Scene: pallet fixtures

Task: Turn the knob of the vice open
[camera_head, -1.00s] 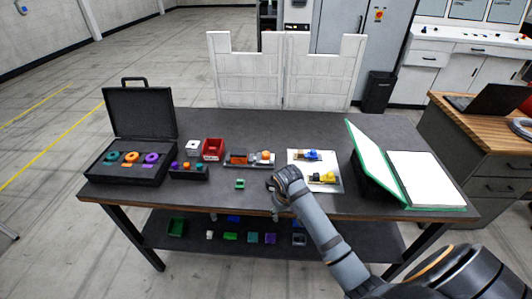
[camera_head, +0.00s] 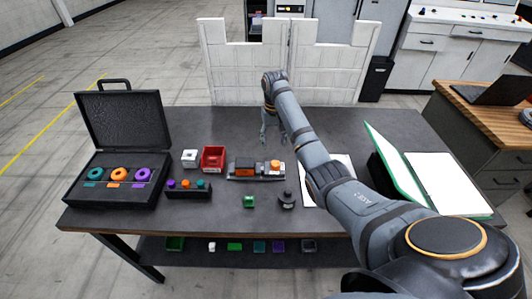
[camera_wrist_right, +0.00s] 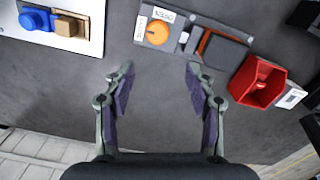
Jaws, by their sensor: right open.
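The vice (camera_head: 246,169) lies on the dark table in the middle of the head view, a low dark and grey body with an orange part. Its round orange knob (camera_head: 275,166) is at the right end. In the wrist view the knob (camera_wrist_right: 157,32) bears a pale line and sits beyond the fingertips; the vice body (camera_wrist_right: 210,46) extends right from it. My right gripper (camera_head: 272,138) is behind the vice, above the table's back part, apart from the knob. In the wrist view this gripper (camera_wrist_right: 159,72) is open and empty. My left gripper is not in view.
A red bin (camera_head: 213,158), white block (camera_head: 190,158) and green block (camera_head: 249,201) stand nearby. A small dark round piece (camera_head: 286,200) is at the front. A black case (camera_head: 120,135) is left, a green-edged folder (camera_head: 440,182) right. White panels (camera_head: 240,70) stand behind the table.

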